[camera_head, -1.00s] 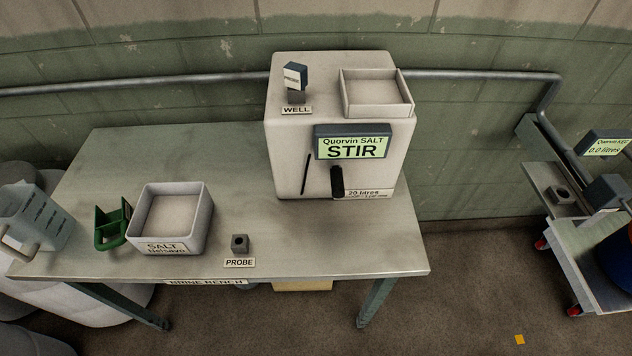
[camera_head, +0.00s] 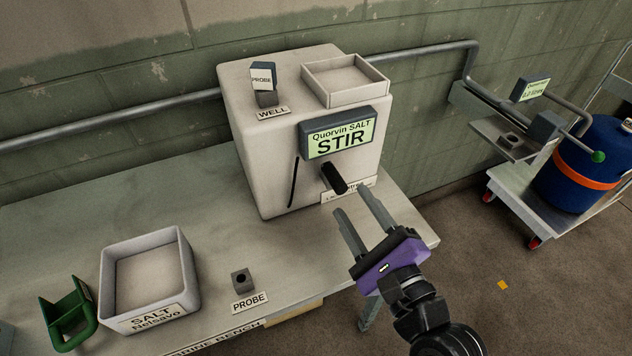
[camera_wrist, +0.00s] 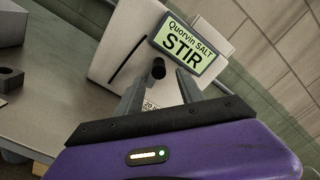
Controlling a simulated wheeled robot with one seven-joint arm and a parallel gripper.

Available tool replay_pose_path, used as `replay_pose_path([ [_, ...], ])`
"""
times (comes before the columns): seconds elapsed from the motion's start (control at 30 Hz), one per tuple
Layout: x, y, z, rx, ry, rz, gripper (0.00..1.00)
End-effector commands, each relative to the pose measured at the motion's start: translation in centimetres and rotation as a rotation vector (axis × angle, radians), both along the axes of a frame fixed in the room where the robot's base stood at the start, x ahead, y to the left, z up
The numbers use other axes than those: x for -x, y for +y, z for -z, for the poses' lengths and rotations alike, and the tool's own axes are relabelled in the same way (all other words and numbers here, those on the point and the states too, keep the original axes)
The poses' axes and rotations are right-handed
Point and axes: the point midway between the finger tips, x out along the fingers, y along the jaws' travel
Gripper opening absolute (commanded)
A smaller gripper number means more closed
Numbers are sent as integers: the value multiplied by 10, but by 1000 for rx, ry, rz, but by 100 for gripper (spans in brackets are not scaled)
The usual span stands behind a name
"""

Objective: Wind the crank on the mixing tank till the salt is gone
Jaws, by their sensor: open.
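The cream mixing tank (camera_head: 275,140) stands on the bench, with a green display (camera_head: 339,134) reading "Quorvin SALT STIR". A black crank handle (camera_head: 334,178) sticks out of its front below the display. The handle also shows in the wrist view (camera_wrist: 158,69), between and beyond my fingers. My gripper (camera_head: 358,212) is open and empty, in front of the handle and apart from it. A probe (camera_head: 262,79) sits in the block marked WELL on top of the tank. The salt inside the tank is not visible.
On the bench (camera_head: 90,200) are a salt bin (camera_head: 185,262), a green scoop (camera_head: 69,312) and an empty PROBE holder (camera_head: 241,281). An open tray (camera_head: 346,80) tops the tank. A trolley with a blue drum (camera_head: 585,170) stands at the right.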

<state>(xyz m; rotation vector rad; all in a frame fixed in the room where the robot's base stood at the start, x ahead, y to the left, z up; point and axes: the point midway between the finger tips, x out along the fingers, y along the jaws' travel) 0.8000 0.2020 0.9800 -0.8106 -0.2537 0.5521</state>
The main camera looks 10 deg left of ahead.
Motion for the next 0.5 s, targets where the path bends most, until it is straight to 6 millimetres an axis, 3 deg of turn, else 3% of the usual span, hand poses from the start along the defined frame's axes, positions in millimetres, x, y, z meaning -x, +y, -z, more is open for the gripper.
replay_pose_path([
  [0.23,-7,7,1,-66,52,-7,45],
  [0.5,-41,30,0,-65,51,-6,45],
])
